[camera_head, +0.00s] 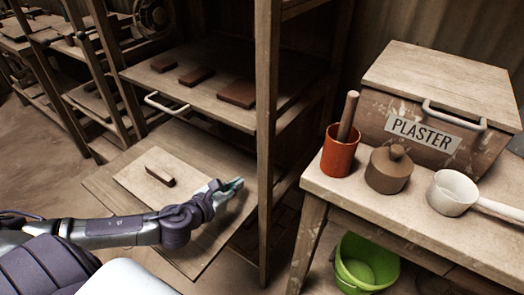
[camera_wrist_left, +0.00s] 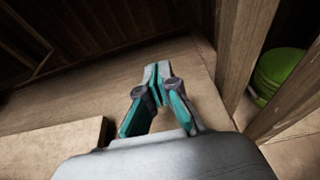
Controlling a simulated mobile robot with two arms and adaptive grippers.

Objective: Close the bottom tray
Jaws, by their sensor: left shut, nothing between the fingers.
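The bottom tray (camera_head: 110,187) is a wooden board pulled out of the rack, low in the left half of the head view. My left gripper (camera_head: 236,184) is over the right part of the tray, close to the rack post; contact cannot be told. In the left wrist view its fingers (camera_wrist_left: 157,72) are together with nothing between them, and the tray's wooden surface (camera_wrist_left: 75,100) spreads below. My right gripper is not in view.
An upper tray (camera_head: 225,108) with several brown tiles and a metal handle (camera_head: 166,104) sits above. A rack post (camera_head: 267,150) stands right of my gripper. A bench (camera_head: 420,215) holds a plaster box (camera_head: 425,100), red cup (camera_head: 338,155), and white ladle (camera_head: 452,192). A green bucket (camera_head: 365,265) is below.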

